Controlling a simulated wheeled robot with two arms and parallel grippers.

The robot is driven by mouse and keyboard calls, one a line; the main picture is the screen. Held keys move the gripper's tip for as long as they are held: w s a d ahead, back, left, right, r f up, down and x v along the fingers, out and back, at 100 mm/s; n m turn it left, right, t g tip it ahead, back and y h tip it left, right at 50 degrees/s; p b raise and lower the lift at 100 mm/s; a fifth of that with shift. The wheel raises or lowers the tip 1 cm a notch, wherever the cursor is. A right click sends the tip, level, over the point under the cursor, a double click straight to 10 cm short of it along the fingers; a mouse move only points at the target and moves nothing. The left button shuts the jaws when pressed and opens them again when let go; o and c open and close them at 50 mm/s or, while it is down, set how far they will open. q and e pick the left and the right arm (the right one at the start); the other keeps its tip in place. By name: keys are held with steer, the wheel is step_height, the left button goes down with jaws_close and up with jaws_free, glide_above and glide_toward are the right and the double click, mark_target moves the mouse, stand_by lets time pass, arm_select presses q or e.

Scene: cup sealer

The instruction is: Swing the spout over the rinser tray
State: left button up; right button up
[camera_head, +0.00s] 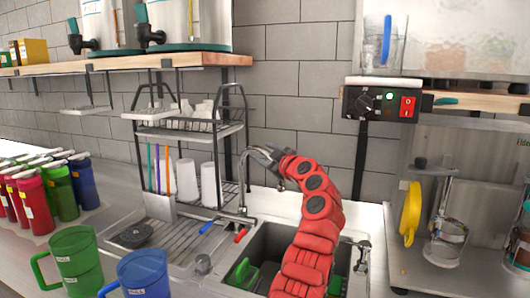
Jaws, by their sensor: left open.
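The metal spout (243,178) rises behind the sink, with a blue and a red tap handle (240,236) at its foot. Its upper end bends right and is partly hidden by my left gripper. My left gripper (262,155), on the red arm, is at the top of the spout, with its fingers open around or beside it; I cannot tell if they touch. A ribbed metal tray (180,250), which looks like the rinser tray, lies left of the sink. My right gripper is out of view.
The sink (275,240) holds green items, partly hidden by my arm. A rack (190,130) with white cups stands behind the spout. Green (75,262) and blue (143,273) jugs stand front left. The sealer shelf (440,270) is at right.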

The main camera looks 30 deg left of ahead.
arm_select(q)
steer(key=shift+a, duration=0.1)
jaws_close()
stand_by(1.4)
